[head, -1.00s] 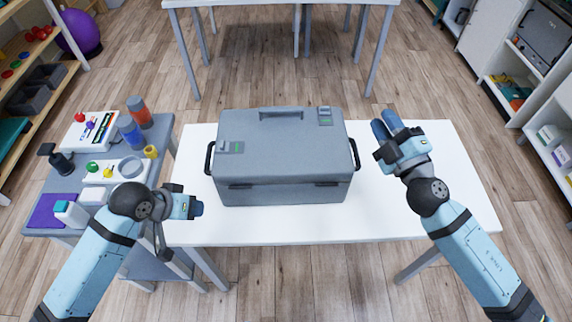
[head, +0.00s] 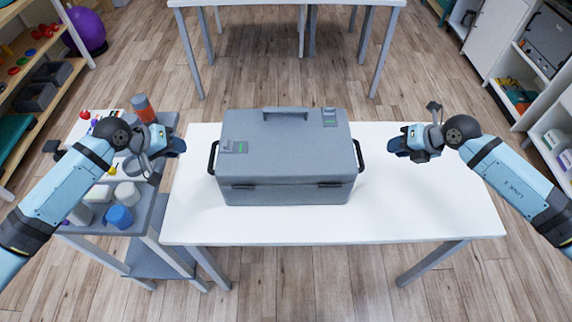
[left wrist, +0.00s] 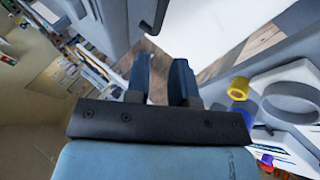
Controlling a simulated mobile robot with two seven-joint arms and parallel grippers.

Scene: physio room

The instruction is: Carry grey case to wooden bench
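The grey case (head: 285,165) sits shut on a white table (head: 430,200). It has a black handle on each side: a left one (head: 212,158) and a right one (head: 359,155). My left gripper (head: 180,146) is left of the left handle, apart from it. In the left wrist view its two fingers (left wrist: 162,78) stand apart with nothing between them, and a black handle (left wrist: 153,15) shows beyond. My right gripper (head: 394,146) is empty, right of the right handle and apart from it. Its fingers overlap now but stood apart earlier. I see no wooden bench.
A grey trolley (head: 150,222) with cups and small items stands against the table's left side, under my left arm. Another table (head: 285,3) stands beyond a stretch of bare floor. Shelves line the left and right edges.

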